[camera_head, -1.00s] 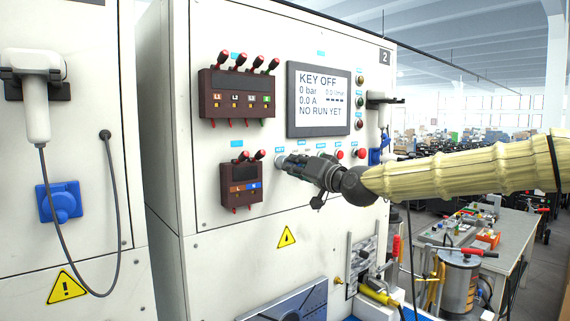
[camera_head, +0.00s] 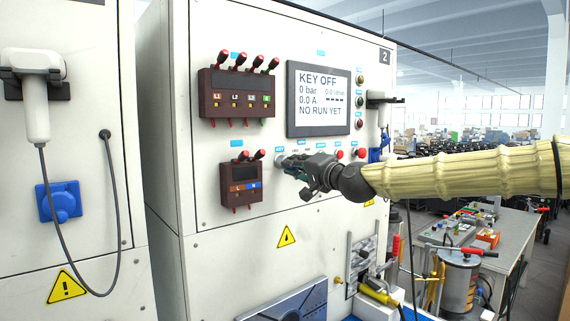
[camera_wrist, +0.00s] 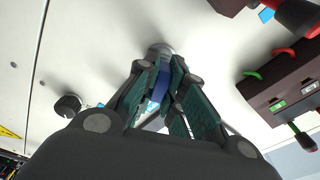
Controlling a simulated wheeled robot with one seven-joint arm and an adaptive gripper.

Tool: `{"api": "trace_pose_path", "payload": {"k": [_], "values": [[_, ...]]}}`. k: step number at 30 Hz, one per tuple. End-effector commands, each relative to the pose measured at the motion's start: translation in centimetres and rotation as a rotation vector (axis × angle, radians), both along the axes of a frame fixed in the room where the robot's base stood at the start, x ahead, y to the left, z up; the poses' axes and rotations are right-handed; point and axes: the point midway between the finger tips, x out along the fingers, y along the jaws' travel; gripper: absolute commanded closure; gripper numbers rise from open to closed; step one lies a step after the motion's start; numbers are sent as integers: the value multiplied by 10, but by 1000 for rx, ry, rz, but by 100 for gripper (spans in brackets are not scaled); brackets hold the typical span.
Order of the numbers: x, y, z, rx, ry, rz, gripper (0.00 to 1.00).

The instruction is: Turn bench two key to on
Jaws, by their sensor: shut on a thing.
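The bench two panel (camera_head: 215,160) carries a screen (camera_head: 319,99) that reads KEY OFF, 0 bar, 0.0 A, NO RUN YET. My gripper (camera_head: 285,163) is at the panel below the screen's left side, shut on the key. In the wrist view, the key (camera_wrist: 159,84) shows as a blue strip between the two green-padded fingers. The round silver lock (camera_wrist: 160,50) is just beyond the fingertips. In the head view my gripper mostly hides the key, and its exact angle cannot be told.
A dark breaker block with red levers (camera_head: 236,94) is up and left of my gripper. A smaller breaker block (camera_head: 241,186) is close on its left. Red buttons (camera_head: 359,153) are on the right. A black knob (camera_wrist: 68,107) shows in the wrist view.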

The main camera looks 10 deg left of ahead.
Motion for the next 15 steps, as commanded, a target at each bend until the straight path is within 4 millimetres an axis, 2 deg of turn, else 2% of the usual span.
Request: {"api": "trace_pose_path", "payload": {"k": [3, 12, 15], "values": [[0, 0, 0, 58, 57, 0, 100], [0, 0, 1, 74, 74, 0, 100], [0, 0, 1, 137, 137, 0, 100]]}}
